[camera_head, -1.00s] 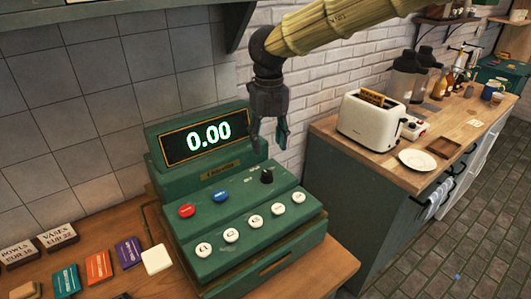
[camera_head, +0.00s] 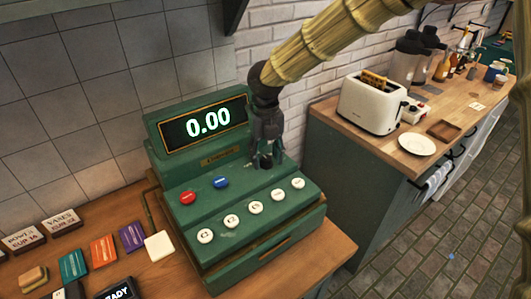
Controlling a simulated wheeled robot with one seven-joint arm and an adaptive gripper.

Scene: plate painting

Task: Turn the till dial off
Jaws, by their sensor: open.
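The green till (camera_head: 245,215) stands on the wooden counter, and its display (camera_head: 208,123) reads 0.00. Its sloped top carries a red button (camera_head: 187,198), a blue button (camera_head: 221,182) and a row of white round keys (camera_head: 231,221). My gripper (camera_head: 263,162) points down at the upper right of this top, just right of the display, with its fingers open. The fingers cover the place of the black dial, so its setting is hidden. I cannot tell whether the fingers touch the dial.
Coloured cards (camera_head: 104,251), a white card (camera_head: 159,245) and labelled blocks (camera_head: 62,222) lie left of the till. On the right counter stand a cream toaster (camera_head: 373,104) and a white plate (camera_head: 416,144). The brick wall is close behind my gripper.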

